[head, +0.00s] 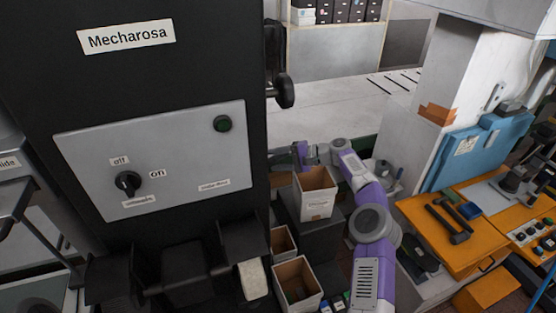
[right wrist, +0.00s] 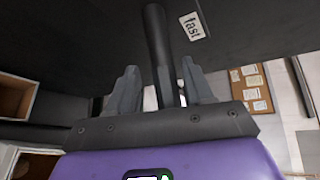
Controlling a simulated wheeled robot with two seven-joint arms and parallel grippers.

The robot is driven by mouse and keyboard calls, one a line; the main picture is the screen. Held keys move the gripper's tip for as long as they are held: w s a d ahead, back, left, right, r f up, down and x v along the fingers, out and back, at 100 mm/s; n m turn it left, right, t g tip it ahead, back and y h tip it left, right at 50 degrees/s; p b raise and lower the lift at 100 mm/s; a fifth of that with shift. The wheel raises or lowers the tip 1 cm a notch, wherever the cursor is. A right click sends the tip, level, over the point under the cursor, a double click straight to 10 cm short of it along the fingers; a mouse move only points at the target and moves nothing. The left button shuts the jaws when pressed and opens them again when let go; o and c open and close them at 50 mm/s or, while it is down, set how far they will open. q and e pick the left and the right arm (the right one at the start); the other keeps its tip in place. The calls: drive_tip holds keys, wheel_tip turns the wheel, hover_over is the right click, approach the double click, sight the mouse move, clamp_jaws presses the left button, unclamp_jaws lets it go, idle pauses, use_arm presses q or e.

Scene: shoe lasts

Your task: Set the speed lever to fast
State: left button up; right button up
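The speed lever is a dark round rod (right wrist: 160,50) in the right wrist view, coming down from a dark machine surface beside a white label reading "fast" (right wrist: 194,26). My right gripper (right wrist: 160,85) has its two grey fingers spread apart. The rod shows between them, with gaps on both sides. I cannot tell how deep it sits between the fingertips. In the head view my right gripper (head: 291,156) is beside the right edge of the black machine (head: 200,60), its fingertips mostly hidden. My left gripper is not in view.
A cardboard box (head: 316,206) stands below my right forearm. An orange workbench (head: 455,250) is at right.

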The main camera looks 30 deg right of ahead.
drive_tip(key=shift+d, duration=0.1)
drive_tip(key=b+v, duration=0.1)
drive_tip(key=v, duration=0.6)
drive_tip(key=shift+s+d, duration=0.15)
idle(0.5)
